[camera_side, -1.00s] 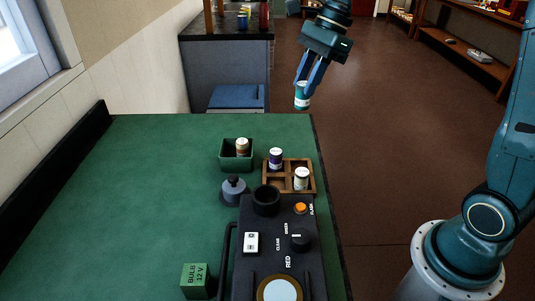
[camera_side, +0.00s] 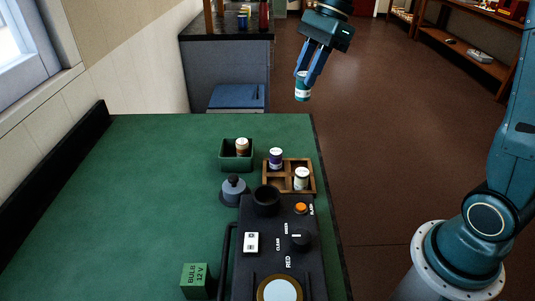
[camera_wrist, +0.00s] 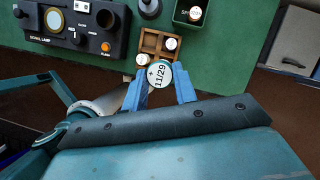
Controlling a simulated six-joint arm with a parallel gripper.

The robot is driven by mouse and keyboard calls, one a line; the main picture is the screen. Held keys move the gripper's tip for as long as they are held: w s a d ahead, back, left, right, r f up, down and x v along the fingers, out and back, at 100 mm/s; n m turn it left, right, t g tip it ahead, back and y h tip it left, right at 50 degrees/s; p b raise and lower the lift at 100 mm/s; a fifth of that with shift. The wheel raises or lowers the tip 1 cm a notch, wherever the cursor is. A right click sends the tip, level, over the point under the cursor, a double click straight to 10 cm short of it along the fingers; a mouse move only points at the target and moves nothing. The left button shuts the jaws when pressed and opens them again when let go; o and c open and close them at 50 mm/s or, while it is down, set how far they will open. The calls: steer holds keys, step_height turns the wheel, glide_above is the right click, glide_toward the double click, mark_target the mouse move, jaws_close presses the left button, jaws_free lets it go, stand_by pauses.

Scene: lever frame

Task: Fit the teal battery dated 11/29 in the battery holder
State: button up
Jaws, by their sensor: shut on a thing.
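My gripper (camera_side: 309,80) is shut on the teal battery (camera_side: 302,88), high above the far right edge of the green table. In the wrist view the battery (camera_wrist: 159,75) shows a white end with a plus mark and 11/29, between the blue fingers of my gripper (camera_wrist: 160,92). The battery holder looks to be the round black open cup (camera_side: 266,199) at the far end of the black signal lamp box (camera_side: 260,225). The held battery is well apart from it.
A wooden divided tray (camera_side: 289,187) holds a purple battery (camera_side: 276,158) and a white-topped one (camera_side: 301,179). A green box (camera_side: 237,163) holds a brown battery (camera_side: 242,147). A grey knobbed cap (camera_side: 234,190) and a green bulb box (camera_side: 195,281) stand nearby. The table's left side is clear.

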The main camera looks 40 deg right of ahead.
steer(key=shift+a+f, duration=0.2)
steer(key=shift+a, duration=0.45)
steer(key=s+a+f+n+g, duration=0.1)
steer(key=s+a+f+n, duration=0.2)
steer(key=a, duration=0.5)
steer(key=s+a+f+n+g, duration=0.1)
steer(key=s+a+f+n, duration=0.2)
steer(key=a, duration=0.5)
steer(key=shift+f, duration=0.4)
steer(key=shift+f, duration=0.2)
steer(key=shift+f, duration=2.5)
steer(key=shift+f, duration=0.7)
